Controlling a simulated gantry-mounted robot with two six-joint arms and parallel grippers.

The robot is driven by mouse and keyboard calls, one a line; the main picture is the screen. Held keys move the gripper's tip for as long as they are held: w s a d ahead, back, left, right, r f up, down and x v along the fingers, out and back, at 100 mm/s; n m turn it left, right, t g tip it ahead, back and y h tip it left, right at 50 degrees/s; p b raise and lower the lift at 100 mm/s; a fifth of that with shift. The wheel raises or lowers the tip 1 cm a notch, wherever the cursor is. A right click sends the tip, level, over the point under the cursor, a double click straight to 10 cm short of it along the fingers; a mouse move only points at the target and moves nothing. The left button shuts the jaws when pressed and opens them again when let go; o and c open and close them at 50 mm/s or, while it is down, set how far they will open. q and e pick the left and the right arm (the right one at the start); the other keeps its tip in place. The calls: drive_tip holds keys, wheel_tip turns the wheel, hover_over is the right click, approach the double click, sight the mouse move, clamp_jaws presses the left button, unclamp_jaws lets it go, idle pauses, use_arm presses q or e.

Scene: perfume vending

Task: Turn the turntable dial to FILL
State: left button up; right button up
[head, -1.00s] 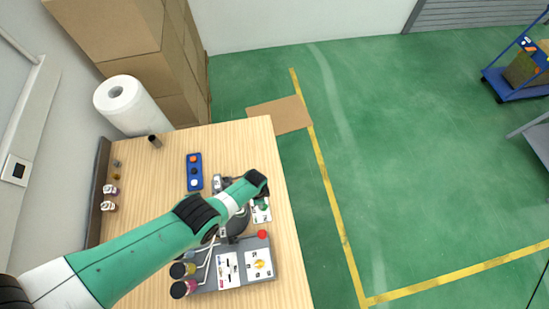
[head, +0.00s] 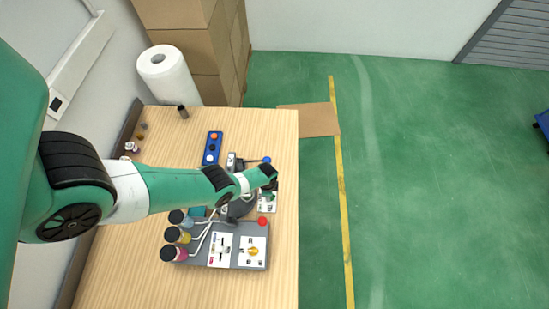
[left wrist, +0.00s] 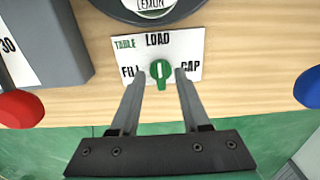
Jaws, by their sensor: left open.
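The green turntable dial (left wrist: 160,73) sits on a white plate (left wrist: 190,45) marked TABLE, LOAD, FILL and CAP. Its white mark points straight up to LOAD in the left wrist view. FILL is on the left of the dial and CAP on the right. My left gripper (left wrist: 161,82) is open, with one finger on each side of the dial; I cannot tell whether they touch it. In the head view my left gripper (head: 269,187) is over the plate (head: 267,207) and partly hides it. The dark round turntable (left wrist: 155,14) with a LEMON label is just beyond. My right gripper is not seen.
A grey machine (head: 205,256) with bottles and a red button (head: 262,221) stands beside the plate. A blue knob (head: 267,160) is on the other side. A blue button panel (head: 212,148) and a white roll (head: 168,75) are farther back. The table's front (head: 150,290) is clear.

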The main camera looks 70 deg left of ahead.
use_arm(q)
drive_tip(key=shift+f+b, duration=0.4)
drive_tip(key=shift+f, duration=0.55)
drive_tip(key=shift+r, duration=0.1)
clamp_jaws()
